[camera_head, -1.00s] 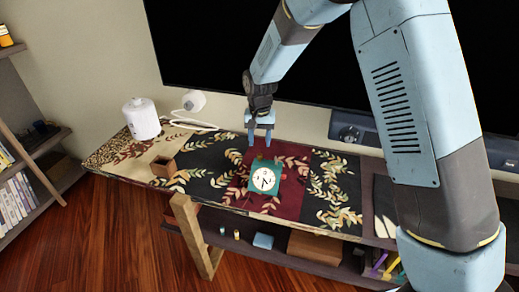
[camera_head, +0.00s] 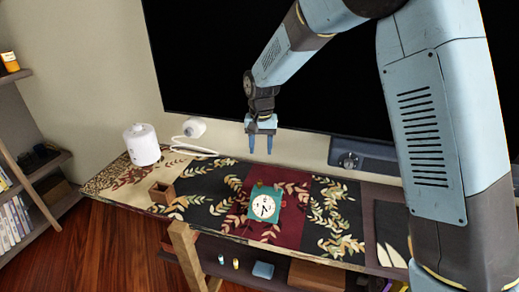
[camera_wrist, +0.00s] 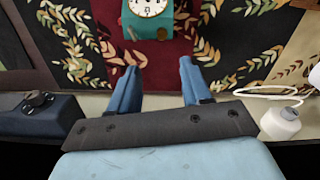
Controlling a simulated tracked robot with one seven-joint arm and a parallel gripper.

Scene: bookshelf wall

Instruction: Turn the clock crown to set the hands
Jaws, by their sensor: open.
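The clock (camera_head: 264,204) is a teal block with a round white face and dark hands. It stands on the dark red part of the patterned runner. In the wrist view the clock (camera_wrist: 147,20) is at the top edge and partly cut off. A small orange-brown knob, perhaps the crown (camera_wrist: 162,33), shows on its near teal side. My gripper (camera_head: 260,151) is open and empty, above and behind the clock, with its fingers pointing down. In the wrist view my gripper (camera_wrist: 155,75) shows two blue fingers spread wide, apart from the clock.
A white canister (camera_head: 142,146) and a small white device (camera_head: 194,128) with a cable stand at the left. A small brown open box (camera_head: 162,193) is left of the clock. A dark speaker-like unit (camera_head: 365,157) is at the right, under the large black screen (camera_head: 300,90).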

